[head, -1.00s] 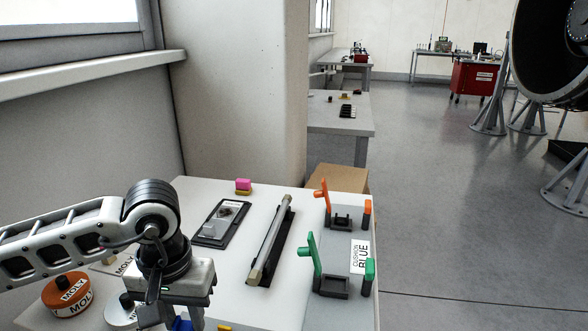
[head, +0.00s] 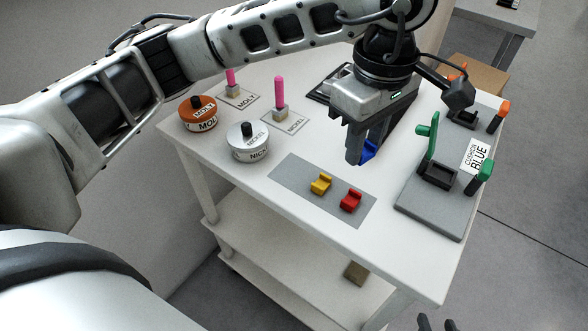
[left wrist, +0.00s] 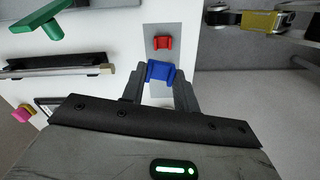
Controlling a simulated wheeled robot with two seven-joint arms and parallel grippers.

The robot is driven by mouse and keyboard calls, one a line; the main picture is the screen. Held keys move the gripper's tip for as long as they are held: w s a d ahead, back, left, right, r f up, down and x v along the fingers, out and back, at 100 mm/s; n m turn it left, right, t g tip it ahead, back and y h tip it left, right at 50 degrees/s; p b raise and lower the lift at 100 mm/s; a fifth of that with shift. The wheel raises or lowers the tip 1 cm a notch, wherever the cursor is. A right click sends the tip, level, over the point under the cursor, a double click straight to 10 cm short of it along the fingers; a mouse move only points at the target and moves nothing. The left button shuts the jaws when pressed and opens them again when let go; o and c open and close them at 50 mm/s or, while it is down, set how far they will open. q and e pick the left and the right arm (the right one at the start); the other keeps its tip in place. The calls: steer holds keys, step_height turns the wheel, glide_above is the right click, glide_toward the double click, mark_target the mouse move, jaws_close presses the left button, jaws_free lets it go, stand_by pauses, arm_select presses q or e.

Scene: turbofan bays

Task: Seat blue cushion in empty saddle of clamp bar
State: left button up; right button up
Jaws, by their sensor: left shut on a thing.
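My left gripper (head: 360,152) is shut on the blue cushion (head: 369,150), held above the table and partly hidden by the fingers. The left wrist view shows the cushion (left wrist: 160,72) between the two fingertips. The grey clamp bar (head: 430,217) lies to the right, labelled "CUSHION BLUE". Its near saddle (head: 438,175), dark, is empty, with its green arm (head: 431,138) standing up. The far saddle (head: 463,119), by the orange parts, is partly hidden by my left arm. My right gripper (head: 437,323) shows only dark, spread fingertips at the bottom edge, empty.
A yellow cushion (head: 321,184) and a red cushion (head: 350,200) sit on a grey mat (head: 290,177). A MOLY tin (head: 198,114), a NICKEL tin (head: 248,142) and pink sticks stand at the left.

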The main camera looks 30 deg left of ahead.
arm_select(q)
steer(key=d+r+n, duration=0.1)
steer(key=d+n, duration=0.1)
steer(key=n, duration=0.1)
steer(key=shift+s+d+r, duration=0.1)
steer(key=shift+s+r, duration=0.1)
steer(key=shift+r, duration=0.15)
steer(key=p, duration=0.3)
glide_above(294, 172)
steer(key=d, duration=0.1)
step_height(294, 172, down, 9)
steer(key=shift+r, duration=0.15)
steer(key=shift+a+f, duration=0.3)
steer(key=shift+f, duration=0.05)
steer(key=shift+a+f, duration=0.2)
steer(key=shift+f, duration=1.45)
arm_select(e)
steer(key=shift+d+r, duration=0.25)
steer(key=shift+r, duration=0.15)
